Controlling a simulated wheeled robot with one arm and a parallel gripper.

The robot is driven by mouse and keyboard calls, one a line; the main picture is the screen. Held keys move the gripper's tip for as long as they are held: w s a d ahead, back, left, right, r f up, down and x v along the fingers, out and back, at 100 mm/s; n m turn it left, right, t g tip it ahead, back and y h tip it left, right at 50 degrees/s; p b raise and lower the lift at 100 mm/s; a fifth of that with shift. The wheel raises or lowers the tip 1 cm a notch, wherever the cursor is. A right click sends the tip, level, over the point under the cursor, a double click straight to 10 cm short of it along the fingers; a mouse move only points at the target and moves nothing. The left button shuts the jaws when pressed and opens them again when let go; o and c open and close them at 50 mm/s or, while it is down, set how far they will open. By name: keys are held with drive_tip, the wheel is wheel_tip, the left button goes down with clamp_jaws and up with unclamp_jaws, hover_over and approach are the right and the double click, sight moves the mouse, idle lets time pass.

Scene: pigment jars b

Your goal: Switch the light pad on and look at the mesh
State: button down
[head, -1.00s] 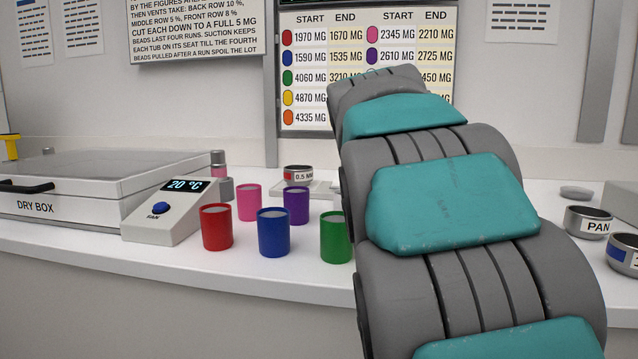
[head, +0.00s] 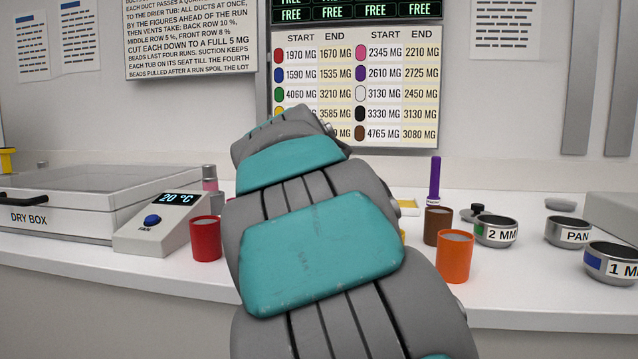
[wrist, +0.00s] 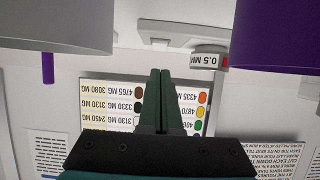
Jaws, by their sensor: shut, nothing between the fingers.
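My gripper (wrist: 160,75) is shut and empty, its two dark fingers together in the wrist view, where the scene appears upside down. A sieve marked 0.5 MM (wrist: 207,62) shows to the right of the fingertips in that view. A pale flat pad (wrist: 185,32) lies close to it; I cannot tell whether this is the light pad or whether it is lit. The sieve's mesh cannot be seen. In the head view my arm hides the gripper, the sieve and most of the bench middle.
A red jar (head: 205,239) stands left of my arm, near the dry box (head: 55,212). Orange (head: 454,257) and brown (head: 437,226) jars stand right of it.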

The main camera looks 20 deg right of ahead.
drive_tip(key=p+x, duration=0.1)
drive_tip(key=x, duration=0.7)
drive_tip(key=shift+w+d+f, duration=0.1)
drive_tip(key=shift+w+d, duration=0.05)
drive_tip(key=shift+w, duration=0.1)
drive_tip(key=shift+w+g+p, duration=0.15)
drive_tip(key=shift+g+p, duration=0.15)
drive_tip(key=shift+p, duration=0.1)
drive_tip(key=shift+d+f, duration=0.1)
drive_tip(key=shift+f, duration=0.15)
drive_tip(key=shift+r, duration=0.2)
drive_tip(key=shift+r, duration=0.7)
